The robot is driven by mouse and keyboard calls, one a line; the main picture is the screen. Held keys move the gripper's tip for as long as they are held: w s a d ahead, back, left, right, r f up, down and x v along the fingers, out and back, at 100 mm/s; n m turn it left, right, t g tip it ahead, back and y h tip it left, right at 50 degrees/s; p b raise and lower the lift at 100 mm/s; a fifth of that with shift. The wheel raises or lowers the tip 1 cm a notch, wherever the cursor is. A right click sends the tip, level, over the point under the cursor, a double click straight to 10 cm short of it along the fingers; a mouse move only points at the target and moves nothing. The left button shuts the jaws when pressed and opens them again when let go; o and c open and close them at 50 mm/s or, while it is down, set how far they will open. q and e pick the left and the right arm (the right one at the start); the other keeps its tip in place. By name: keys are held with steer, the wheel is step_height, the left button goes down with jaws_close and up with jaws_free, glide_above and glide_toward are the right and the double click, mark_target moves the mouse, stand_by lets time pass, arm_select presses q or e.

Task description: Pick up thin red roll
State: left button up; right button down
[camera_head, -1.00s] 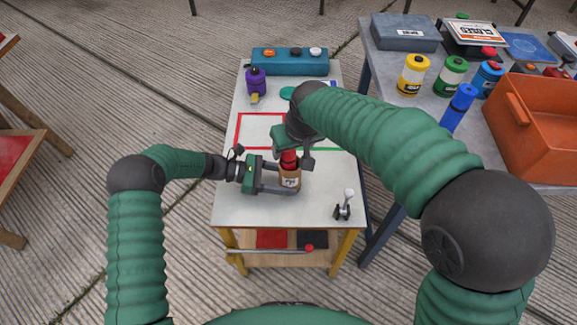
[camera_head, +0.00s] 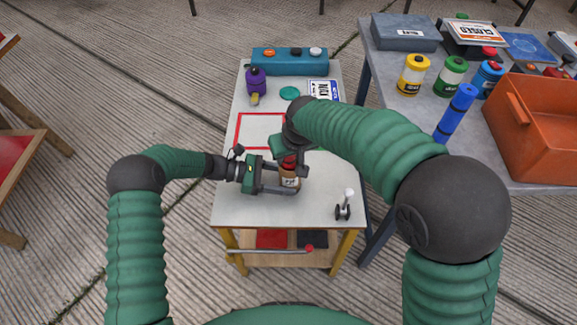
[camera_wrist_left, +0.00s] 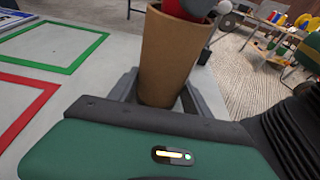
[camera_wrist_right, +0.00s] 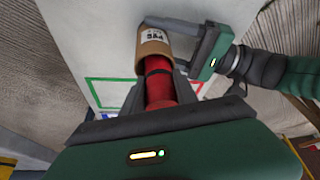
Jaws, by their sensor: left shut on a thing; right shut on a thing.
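The thin red roll (camera_head: 289,161) stands partly inside a brown cardboard tube (camera_head: 289,182) with a white label. My right gripper (camera_head: 291,165) is shut on the red roll from above; the roll and a dark band on it show between its fingers in the right wrist view (camera_wrist_right: 161,88). My left gripper (camera_head: 296,182) is shut around the cardboard tube from the left, near the small table's top. In the left wrist view the tube (camera_wrist_left: 168,55) stands between the fingers, with red at its mouth. The roll's lower end is hidden inside the tube.
The small table (camera_head: 245,205) bears a red outlined square (camera_head: 238,130), a purple container (camera_head: 256,82), a teal box (camera_head: 290,61) and a small lever (camera_head: 343,205). A grey table (camera_head: 385,60) at right holds several paint-like cans, a blue roll (camera_head: 456,112) and an orange crate (camera_head: 540,125).

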stand_by(0.4)
arm_select(q)
steer(key=o, duration=1.1)
steer(key=shift+c, duration=0.2)
arm_select(e)
step_height(320, 180, up, 18)
arm_select(q)
steer(key=shift+a, duration=0.1)
steer(key=v, duration=1.1)
steer(key=shift+a, duration=0.25)
steer(key=shift+a+r, duration=0.1)
steer(key=shift+a, duration=0.1)
